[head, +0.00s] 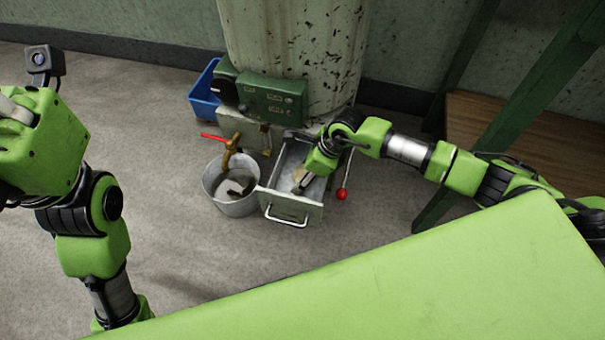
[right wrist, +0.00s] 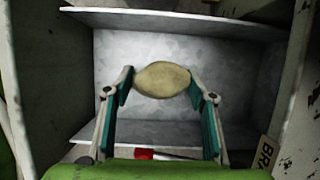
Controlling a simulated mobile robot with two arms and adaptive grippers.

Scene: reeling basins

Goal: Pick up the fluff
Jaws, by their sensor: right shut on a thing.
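The fluff (right wrist: 162,79) is a pale yellowish oval lump. In the right wrist view it sits between the fingertips of my right gripper (right wrist: 161,84), which is shut on it inside an open metal drawer (right wrist: 160,48). In the head view the fluff (head: 299,174) shows only as a small pale patch beside my right gripper (head: 301,186), which reaches down into the drawer (head: 290,210). I cannot tell whether the fluff touches the drawer floor. My left arm is at the left of the head view; its fingers do not show clearly.
A metal bucket (head: 232,207) stands left of the drawer, under a brass tap (head: 231,150) with a red handle. A red-knobbed lever (head: 342,194) is close to the drawer's right side. A blue bin (head: 204,93) stands behind. The floor in front is clear.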

